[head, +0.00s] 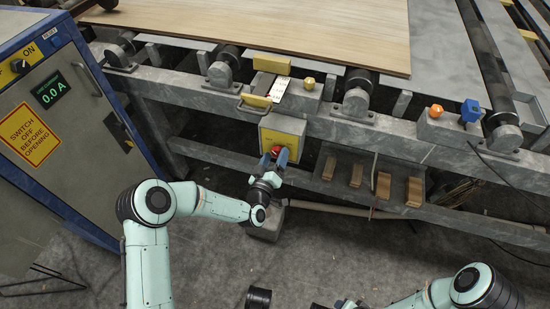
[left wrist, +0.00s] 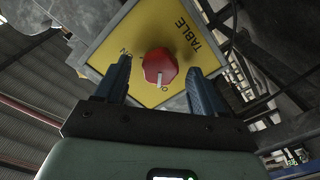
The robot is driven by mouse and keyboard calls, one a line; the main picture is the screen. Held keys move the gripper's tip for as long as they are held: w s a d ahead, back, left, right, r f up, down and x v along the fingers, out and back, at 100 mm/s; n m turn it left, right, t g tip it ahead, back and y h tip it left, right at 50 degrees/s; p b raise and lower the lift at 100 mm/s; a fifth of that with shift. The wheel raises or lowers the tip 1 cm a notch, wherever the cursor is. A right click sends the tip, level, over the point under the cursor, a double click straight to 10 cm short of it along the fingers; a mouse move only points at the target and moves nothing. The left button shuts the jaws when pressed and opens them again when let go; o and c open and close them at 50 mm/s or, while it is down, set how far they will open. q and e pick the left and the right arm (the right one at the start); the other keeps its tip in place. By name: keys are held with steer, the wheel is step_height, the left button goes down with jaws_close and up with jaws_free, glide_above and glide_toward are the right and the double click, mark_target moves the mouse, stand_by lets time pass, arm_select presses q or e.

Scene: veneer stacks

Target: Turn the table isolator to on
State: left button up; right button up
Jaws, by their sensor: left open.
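The table isolator is a yellow-faced box (head: 283,138) on the front rail of the roller table, with a red knob (head: 277,150). In the left wrist view the yellow plate (left wrist: 125,35) reads TABLE. The knob (left wrist: 159,64) carries a white pointer mark, which points at the partly hidden label by the bottom edge. The ON label (left wrist: 126,54) is left of the knob. My left gripper (head: 275,158) is open, its blue fingers on either side of the knob; I cannot tell whether they touch it. My right arm shows at the bottom right, its fingers not visible.
A blue cabinet (head: 60,150) with a 0.0 A display stands at the left. A wood sheet (head: 320,30) lies on the rollers above. A block with orange and blue buttons (head: 450,125) sits right on the rail. Wooden blocks (head: 383,185) lie on a lower shelf.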

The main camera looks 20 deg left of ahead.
arm_select(q)
steer(key=shift+w, duration=0.15)
arm_select(e)
steer(key=shift+s, duration=0.1)
arm_select(q)
steer(key=c, duration=1.1)
steer(key=shift+o, duration=0.2)
